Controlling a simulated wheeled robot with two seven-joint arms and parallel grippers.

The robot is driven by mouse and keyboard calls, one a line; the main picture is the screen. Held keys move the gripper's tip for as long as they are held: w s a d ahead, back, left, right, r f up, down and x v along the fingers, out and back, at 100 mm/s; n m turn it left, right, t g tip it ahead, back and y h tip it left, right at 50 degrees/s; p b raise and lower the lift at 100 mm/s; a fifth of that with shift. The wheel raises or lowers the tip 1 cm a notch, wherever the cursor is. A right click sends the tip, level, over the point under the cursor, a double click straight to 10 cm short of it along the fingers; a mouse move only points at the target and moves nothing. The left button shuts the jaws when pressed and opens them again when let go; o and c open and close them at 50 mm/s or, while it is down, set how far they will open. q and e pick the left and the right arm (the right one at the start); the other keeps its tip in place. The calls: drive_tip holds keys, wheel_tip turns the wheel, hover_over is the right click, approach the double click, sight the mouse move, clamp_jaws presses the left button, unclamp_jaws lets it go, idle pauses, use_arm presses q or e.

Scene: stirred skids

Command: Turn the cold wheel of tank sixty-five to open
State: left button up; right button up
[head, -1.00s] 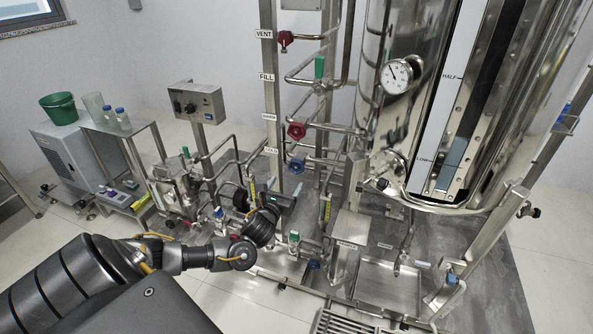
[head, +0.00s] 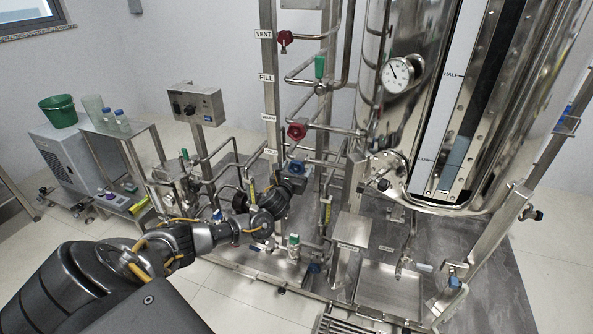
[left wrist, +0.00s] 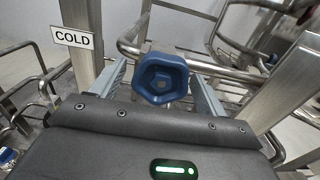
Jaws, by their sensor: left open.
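The cold wheel is a small blue handwheel (head: 296,167) on the steel pipe rack, low on the post beside the tank. In the left wrist view the blue wheel (left wrist: 160,78) sits between my two fingers, with a COLD sign (left wrist: 72,39) on the post to its left. My left gripper (left wrist: 160,72) is open, one finger on each side of the wheel; I see no clear contact. In the head view my left gripper (head: 292,178) is at the wheel and hides part of it. My right gripper is not in view. No tank number is readable.
A red wheel (head: 297,131) sits just above the blue one, with a green handle (head: 320,67) and a dark red wheel (head: 286,38) higher up. The large steel tank (head: 405,110) stands to the right. Pipes surround the wheel closely. A control box (head: 195,105) stands left.

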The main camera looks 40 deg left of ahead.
use_arm(q)
drive_tip(key=shift+c, duration=0.3)
drive_tip(key=c, duration=0.9)
